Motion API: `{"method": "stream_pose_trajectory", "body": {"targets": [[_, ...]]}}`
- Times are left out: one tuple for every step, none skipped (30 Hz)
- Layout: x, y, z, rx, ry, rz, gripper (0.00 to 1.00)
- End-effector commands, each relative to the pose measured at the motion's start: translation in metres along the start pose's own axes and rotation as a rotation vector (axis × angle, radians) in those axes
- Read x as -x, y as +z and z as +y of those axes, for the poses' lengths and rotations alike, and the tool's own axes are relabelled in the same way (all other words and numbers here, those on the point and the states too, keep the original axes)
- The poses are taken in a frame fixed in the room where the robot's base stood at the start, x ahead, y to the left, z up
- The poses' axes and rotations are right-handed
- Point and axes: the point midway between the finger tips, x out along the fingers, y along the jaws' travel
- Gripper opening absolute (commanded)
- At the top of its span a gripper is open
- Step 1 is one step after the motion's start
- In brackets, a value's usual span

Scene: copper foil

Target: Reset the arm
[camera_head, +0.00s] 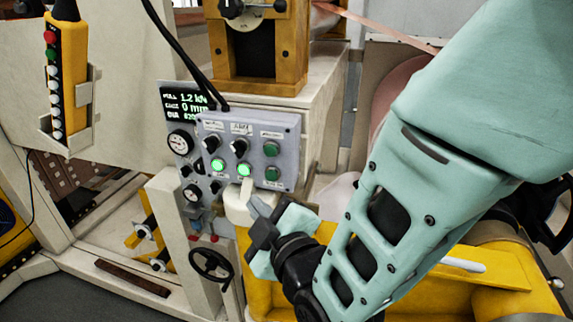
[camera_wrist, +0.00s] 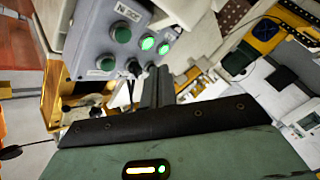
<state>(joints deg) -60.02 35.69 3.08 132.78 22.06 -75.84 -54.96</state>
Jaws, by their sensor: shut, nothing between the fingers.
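My arm, pale green with a black wrist, reaches in from the right in the head view. My gripper (camera_head: 254,202) is shut and empty, just below the grey control box (camera_head: 248,124). The box carries two lit green buttons, several dark green buttons and black knobs. In the wrist view my gripper's dark fingers (camera_wrist: 158,78) are together, pointing up toward the same control box (camera_wrist: 110,35). In that view they overlap its lower edge. I cannot tell whether they touch the box.
A display panel with gauges (camera_head: 182,130) stands left of the box. A yellow pendant (camera_head: 67,75) hangs at upper left. A black handwheel (camera_head: 211,264) is below. Copper foil (camera_head: 375,27) runs at upper right. Yellow machine parts lie close under my arm.

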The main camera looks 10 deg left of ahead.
Motion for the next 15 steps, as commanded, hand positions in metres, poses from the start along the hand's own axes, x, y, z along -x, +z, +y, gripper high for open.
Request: {"method": "stream_pose_trajectory", "body": {"targets": [[0.000,0.000,0.000,0.000,0.000,0.000,0.00],[0.000,0.000,0.000,0.000,0.000,0.000,0.00],[0.000,0.001,0.001,-0.003,-0.002,-0.002,0.00],[0.000,0.002,0.001,-0.014,-0.012,-0.011,0.00],[0.000,0.004,0.002,-0.029,-0.024,-0.022,0.00],[0.001,0.008,0.003,-0.056,-0.049,-0.043,0.00],[0.002,0.011,0.004,-0.083,-0.073,-0.064,0.00],[0.004,0.015,0.004,-0.112,-0.100,-0.088,0.00],[0.007,0.021,0.005,-0.158,-0.143,-0.126,0.00],[0.011,0.025,0.005,-0.194,-0.177,-0.157,0.00],[0.015,0.029,0.005,-0.232,-0.212,-0.191,0.00],[0.023,0.035,0.005,-0.284,-0.260,-0.240,0.00],[0.029,0.040,0.005,-0.320,-0.295,-0.278,0.00],[0.036,0.044,0.005,-0.354,-0.329,-0.316,0.00],[0.046,0.050,0.005,-0.399,-0.371,-0.370,0.00]]}}
